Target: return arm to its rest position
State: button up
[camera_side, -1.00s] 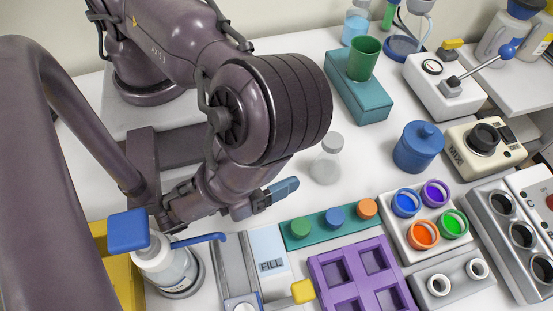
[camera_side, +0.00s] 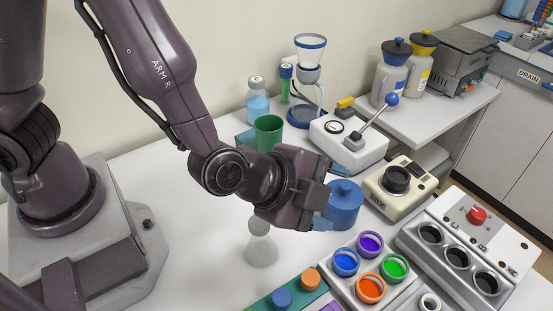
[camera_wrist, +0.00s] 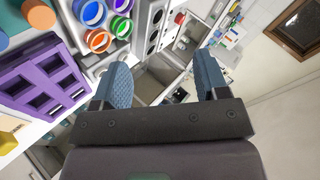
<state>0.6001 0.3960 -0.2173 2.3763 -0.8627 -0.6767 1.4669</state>
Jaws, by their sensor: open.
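My gripper (camera_side: 322,224) is in the middle of the side view, raised over the bench in front of the blue lidded jar (camera_side: 345,204). One blue fingertip shows there; the rest of the jaws is hidden by the gripper body. In the wrist view my gripper (camera_wrist: 165,82) has its two blue fingers wide apart with nothing between them. A clear flask (camera_side: 262,247) stands on the white bench (camera_side: 205,255) below and left of the gripper.
A green cup (camera_side: 268,132), a gauge box with a lever (camera_side: 349,145) and a cream mixer (camera_side: 400,185) stand behind. Coloured pots (camera_side: 370,288) and a control panel (camera_side: 470,240) are at the front right. A purple rack (camera_wrist: 42,78) shows in the wrist view. Bench left of the flask is clear.

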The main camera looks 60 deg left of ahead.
jog(key=a+r+n+g+h, duration=0.1)
jog(key=a+r+n+g, duration=0.1)
jog(key=a+r+n, duration=0.7)
jog(key=s+a+r+n+g+y, duration=0.1)
jog(key=s+a+r+n, duration=0.1)
jog(key=s+a, duration=0.4)
jog(key=s+a+r+n+g+y, duration=0.1)
jog(key=s+a+r+n+y, duration=0.1)
jog(key=s+a+r, duration=0.3)
jog(key=shift+s+a+r+n, duration=0.3)
jog(key=shift+s+a+n, duration=0.1)
jog(key=shift+a, duration=0.65)
